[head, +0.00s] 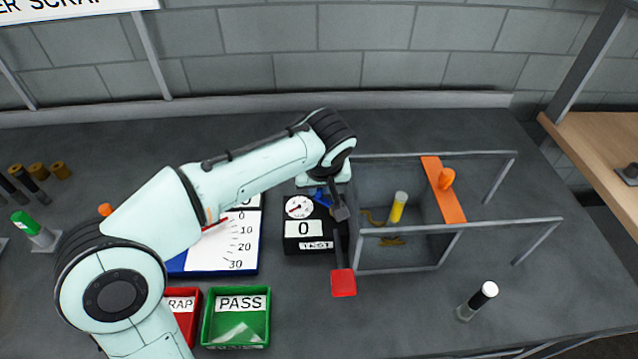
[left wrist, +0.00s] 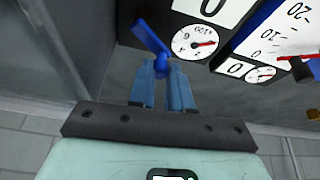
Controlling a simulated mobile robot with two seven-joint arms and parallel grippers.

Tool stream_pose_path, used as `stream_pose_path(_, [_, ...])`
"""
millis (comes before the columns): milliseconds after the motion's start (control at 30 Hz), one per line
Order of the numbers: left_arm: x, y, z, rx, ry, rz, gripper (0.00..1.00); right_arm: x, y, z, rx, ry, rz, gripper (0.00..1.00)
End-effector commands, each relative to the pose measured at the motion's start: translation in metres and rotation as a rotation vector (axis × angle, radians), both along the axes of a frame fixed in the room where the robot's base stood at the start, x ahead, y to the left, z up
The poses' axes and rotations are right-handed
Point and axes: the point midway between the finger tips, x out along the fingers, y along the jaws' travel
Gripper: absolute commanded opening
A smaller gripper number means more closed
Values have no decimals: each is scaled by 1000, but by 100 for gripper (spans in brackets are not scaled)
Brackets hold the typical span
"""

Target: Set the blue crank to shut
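The blue crank (head: 321,197) sits at the top right of a black test box (head: 290,243) with a dial and a "0" display; my gripper partly hides it in the head view. In the left wrist view the blue crank (left wrist: 150,36) shows an arm slanting up-left from a round hub. My left gripper (left wrist: 162,70) has its two fingers one on each side of the hub, with a narrow gap that the hub appears to fill. In the head view my left gripper (head: 338,207) is at the box's right side. My right gripper is out of view.
A grey-railed frame (head: 440,265) with an orange bar (head: 443,190) and yellow cylinder (head: 398,207) stands right of the box. A red-tipped lever (head: 343,283) is in front. Green PASS (head: 238,336) and red scrap (head: 183,322) bins lie front left. A white-capped cylinder (head: 478,299) stands front right.

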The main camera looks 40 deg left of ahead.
Motion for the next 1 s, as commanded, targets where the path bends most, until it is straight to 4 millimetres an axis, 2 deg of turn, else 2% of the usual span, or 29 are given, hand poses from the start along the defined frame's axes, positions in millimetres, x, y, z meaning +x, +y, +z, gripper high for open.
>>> stream_pose_path(367, [3,1,1,-1,-2,-95,0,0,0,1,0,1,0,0])
stream_pose_path(1000, [22,-4,3,-1,-5,-629,0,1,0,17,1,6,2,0])
